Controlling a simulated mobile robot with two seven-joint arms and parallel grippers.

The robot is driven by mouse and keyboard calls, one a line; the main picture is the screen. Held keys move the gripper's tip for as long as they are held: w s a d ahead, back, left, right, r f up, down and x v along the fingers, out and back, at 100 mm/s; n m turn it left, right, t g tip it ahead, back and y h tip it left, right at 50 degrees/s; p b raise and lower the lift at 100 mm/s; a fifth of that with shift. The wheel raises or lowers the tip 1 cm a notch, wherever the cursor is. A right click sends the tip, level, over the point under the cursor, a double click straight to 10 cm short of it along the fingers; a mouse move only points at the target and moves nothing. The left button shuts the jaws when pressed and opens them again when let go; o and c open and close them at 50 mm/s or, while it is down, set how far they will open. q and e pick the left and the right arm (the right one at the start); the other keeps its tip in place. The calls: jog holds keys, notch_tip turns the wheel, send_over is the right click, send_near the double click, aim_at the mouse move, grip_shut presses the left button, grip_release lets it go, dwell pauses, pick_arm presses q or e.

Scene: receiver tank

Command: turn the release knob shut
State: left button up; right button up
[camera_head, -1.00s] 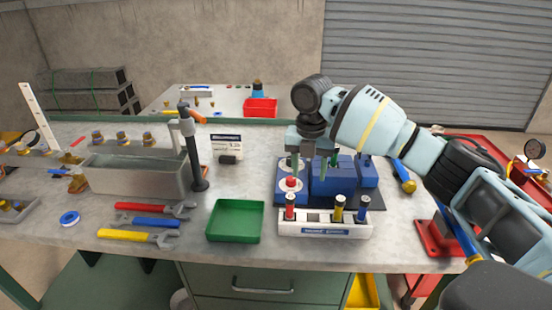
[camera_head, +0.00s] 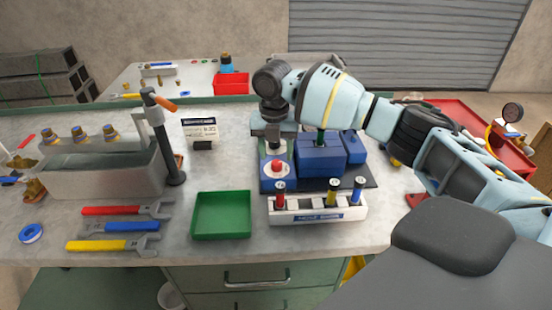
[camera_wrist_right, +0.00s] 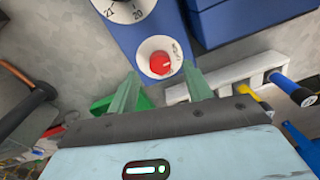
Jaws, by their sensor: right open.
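A red knob (camera_head: 277,166) with a white round collar sits on top of a blue block at the left end of a dark base plate. In the right wrist view the red knob (camera_wrist_right: 161,65) shows between and just beyond my two green fingertips, with its white marked collar around it. My right gripper (camera_head: 271,143) is open over the block, just behind the knob in the head view. In the wrist view its fingers (camera_wrist_right: 161,74) are apart and hold nothing. A white numbered dial (camera_wrist_right: 124,8) lies beyond the knob. My left gripper is not in view.
A larger blue block (camera_head: 320,158) stands right of the knob. A white rack (camera_head: 312,211) with colored capped cylinders stands in front. A green tray (camera_head: 221,215) lies to the left, and wrenches (camera_head: 120,227) lie farther left. A black post (camera_head: 165,140) stands behind them.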

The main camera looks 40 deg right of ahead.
aim_at(276, 162)
jog(key=shift+f, duration=1.5)
jog(key=shift+r, duration=0.1)
jog(key=c, duration=1)
